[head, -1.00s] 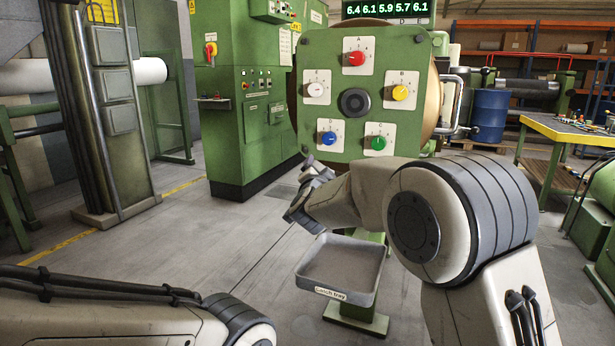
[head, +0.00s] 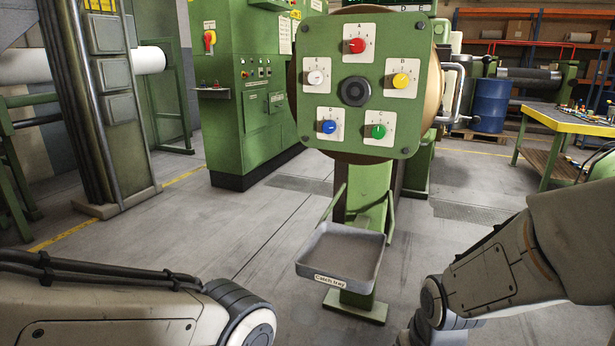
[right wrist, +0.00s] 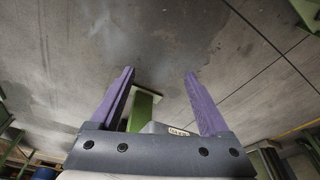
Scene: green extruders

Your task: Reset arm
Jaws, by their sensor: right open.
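My right arm (head: 510,262) is folded low at the right of the head view, and its gripper is out of that picture. In the right wrist view the right gripper (right wrist: 160,85) is open and empty, its two purple fingers wide apart over bare floor. My left arm (head: 110,305) lies along the lower left of the head view, with its gripper out of view. The green panel (head: 330,88) with red, yellow, green, blue and white knobs stands in the middle, clear of both arms.
The grey catch tray (head: 340,255) sits on the stand below the panel, and it shows partly in the right wrist view (right wrist: 160,128). A yellow-edged workbench (head: 560,122) and a blue barrel (head: 491,105) stand at the right. The floor around the stand is clear.

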